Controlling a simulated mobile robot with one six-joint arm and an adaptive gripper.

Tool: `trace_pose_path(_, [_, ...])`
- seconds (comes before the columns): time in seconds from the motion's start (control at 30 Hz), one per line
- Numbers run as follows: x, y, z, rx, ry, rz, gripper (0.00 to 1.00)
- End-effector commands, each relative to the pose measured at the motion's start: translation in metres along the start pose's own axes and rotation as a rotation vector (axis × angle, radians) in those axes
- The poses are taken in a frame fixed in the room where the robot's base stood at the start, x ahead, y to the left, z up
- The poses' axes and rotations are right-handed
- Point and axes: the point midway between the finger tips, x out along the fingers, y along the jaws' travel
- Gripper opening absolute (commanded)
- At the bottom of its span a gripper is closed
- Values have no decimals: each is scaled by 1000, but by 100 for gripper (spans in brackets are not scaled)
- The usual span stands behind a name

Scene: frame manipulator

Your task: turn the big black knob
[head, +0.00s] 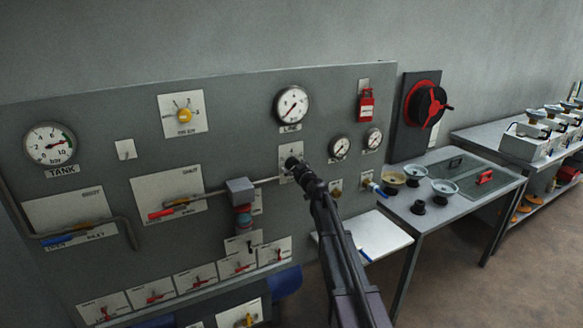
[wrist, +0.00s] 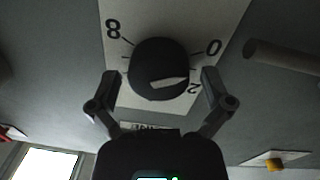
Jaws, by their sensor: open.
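The big black knob (wrist: 159,69) is round with a pale pointer mark, on a white numbered plate (wrist: 190,20) fixed to the grey panel. In the wrist view the knob sits between the two fingers of my gripper (wrist: 160,88), which is open, with a gap visible on each side. The pointer mark lies toward the right, near the figure 2. In the head view my gripper (head: 292,165) is up at the plate (head: 287,152) in the middle of the panel and hides the knob.
A pipe (wrist: 285,57) runs close to the right finger. A table (head: 400,215) with bowls stands to the right.

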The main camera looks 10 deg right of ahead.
Motion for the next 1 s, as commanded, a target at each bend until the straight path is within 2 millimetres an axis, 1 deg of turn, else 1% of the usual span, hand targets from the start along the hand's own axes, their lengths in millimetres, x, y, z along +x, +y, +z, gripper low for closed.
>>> trace_pose_path(0.2, [0, 0, 0, 0, 0, 0, 100])
trace_pose_path(0.23, [0, 0, 0, 0, 0, 0, 94])
trace_pose_path(0.27, [0, 0, 0, 0, 0, 0, 85])
trace_pose_path(0.3, [0, 0, 0, 0, 0, 0, 73])
trace_pose_path(0.37, [0, 0, 0, 0, 0, 0, 55])
trace_pose_path(0.4, [0, 0, 0, 0, 0, 0, 44])
trace_pose_path(0.47, [0, 0, 0, 0, 0, -1, 26])
trace_pose_path(0.53, [0, 0, 0, 0, 0, -1, 26])
trace_pose_path(0.57, [2, -10, -2, 0, 1, -5, 27])
trace_pose_path(0.6, [2, -6, -2, 1, 1, -5, 27])
trace_pose_path(0.7, [1, -3, -1, 5, 1, -5, 26])
trace_pose_path(1.0, [0, -1, 0, 80, -3, -6, 26])
